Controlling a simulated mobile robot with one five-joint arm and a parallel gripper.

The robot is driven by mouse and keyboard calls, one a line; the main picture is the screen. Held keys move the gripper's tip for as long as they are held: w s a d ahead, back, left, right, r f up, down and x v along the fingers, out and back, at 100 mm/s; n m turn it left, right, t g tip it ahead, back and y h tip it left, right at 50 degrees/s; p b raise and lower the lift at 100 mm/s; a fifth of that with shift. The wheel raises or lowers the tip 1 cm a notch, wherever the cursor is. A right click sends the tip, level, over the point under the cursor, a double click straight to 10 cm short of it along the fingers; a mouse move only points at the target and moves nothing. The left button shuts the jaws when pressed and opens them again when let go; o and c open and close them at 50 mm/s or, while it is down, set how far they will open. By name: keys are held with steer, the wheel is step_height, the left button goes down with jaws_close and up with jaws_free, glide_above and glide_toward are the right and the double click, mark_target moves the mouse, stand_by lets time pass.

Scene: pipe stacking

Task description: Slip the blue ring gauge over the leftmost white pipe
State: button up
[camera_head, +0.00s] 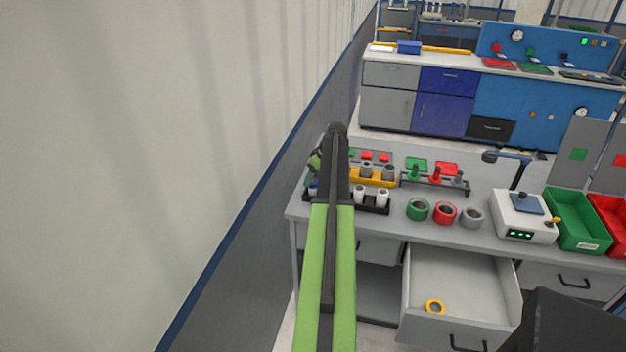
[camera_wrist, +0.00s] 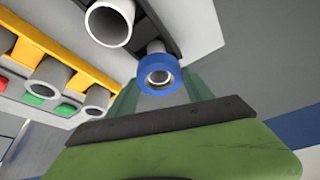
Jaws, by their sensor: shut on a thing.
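My gripper (camera_wrist: 161,85) is shut on the blue ring gauge (camera_wrist: 145,82), with one finger at each side of it. The ring is at the end pipe (camera_wrist: 153,49) of the black rack, and the pipe's pale round end shows inside the ring's opening. I cannot tell how far down the pipe the ring sits. A second white pipe (camera_wrist: 110,22) stands beside it, bare. In the head view my gripper (camera_head: 313,178) is at the left end of the black rack (camera_head: 375,208), partly hidden by my arm.
A yellow rack (camera_head: 372,181) with grey pipes stands just behind the black rack. Green (camera_head: 418,209), red (camera_head: 445,213) and grey (camera_head: 471,217) rings lie to the right. A wall (camera_head: 215,130) runs close on the left.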

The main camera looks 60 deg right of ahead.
steer(key=o, duration=1.6)
steer(key=shift+c, duration=0.2)
steer(key=p+v, duration=1.6)
steer(key=v, duration=0.1)
steer(key=shift+r, duration=0.25)
